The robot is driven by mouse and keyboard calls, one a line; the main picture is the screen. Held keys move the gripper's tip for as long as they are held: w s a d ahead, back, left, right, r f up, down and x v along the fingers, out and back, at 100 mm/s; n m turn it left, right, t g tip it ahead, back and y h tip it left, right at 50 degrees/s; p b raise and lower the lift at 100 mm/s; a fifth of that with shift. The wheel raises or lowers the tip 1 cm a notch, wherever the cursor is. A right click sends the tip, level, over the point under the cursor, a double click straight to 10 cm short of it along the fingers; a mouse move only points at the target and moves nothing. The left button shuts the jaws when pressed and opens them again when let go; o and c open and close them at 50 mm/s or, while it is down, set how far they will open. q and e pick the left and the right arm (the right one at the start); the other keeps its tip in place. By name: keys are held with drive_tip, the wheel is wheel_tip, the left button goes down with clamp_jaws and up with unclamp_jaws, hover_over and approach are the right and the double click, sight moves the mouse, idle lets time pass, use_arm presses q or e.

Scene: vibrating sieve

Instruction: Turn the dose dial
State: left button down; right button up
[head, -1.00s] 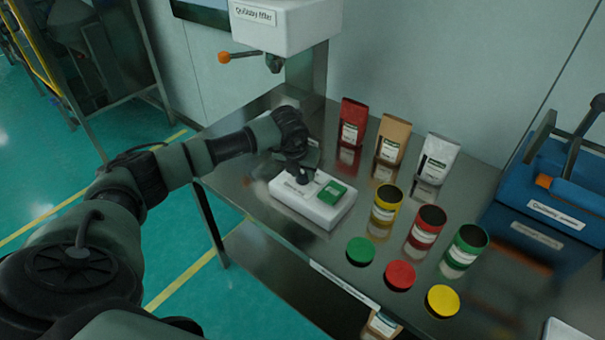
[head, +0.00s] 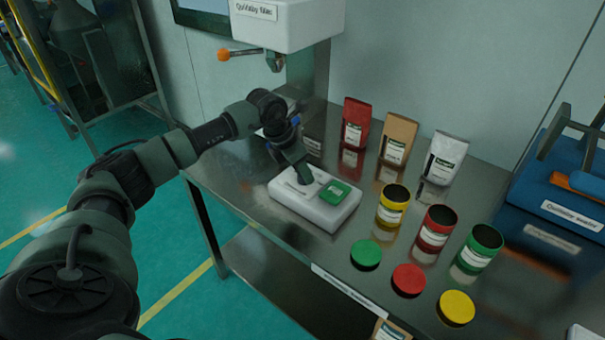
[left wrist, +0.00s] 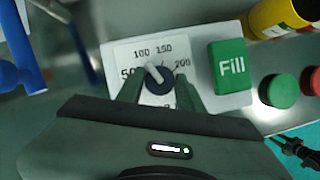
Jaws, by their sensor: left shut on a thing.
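The dose dial (left wrist: 159,85) is a dark round knob with a pale pointer, on a white control box (head: 337,215). In the left wrist view the pointer is tilted up and left, toward the space between the printed 50 and 100; 150 and 200 are to its right. My left gripper (head: 304,180) comes down on the box's left part. Its two fingers (left wrist: 159,92) stand on either side of the dial, shut on it.
A white filler head (head: 285,22) with an orange-tipped lever (head: 225,55) hangs above the back left. Red, brown and white bags (head: 396,138) stand behind. Open yellow, red and green cans (head: 436,232) and loose lids (head: 408,280) are to the right. A blue machine (head: 560,175) stands far right.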

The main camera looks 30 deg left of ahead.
use_arm(q)
drive_tip(key=shift+r, duration=0.1)
idle(0.5)
drive_tip(key=c, duration=0.9)
unclamp_jaws()
drive_tip(key=b+v, duration=0.1)
drive_tip(key=v, duration=0.6)
drive_tip(key=shift+s+a+r, duration=0.15)
drive_tip(key=shift+r, duration=0.15)
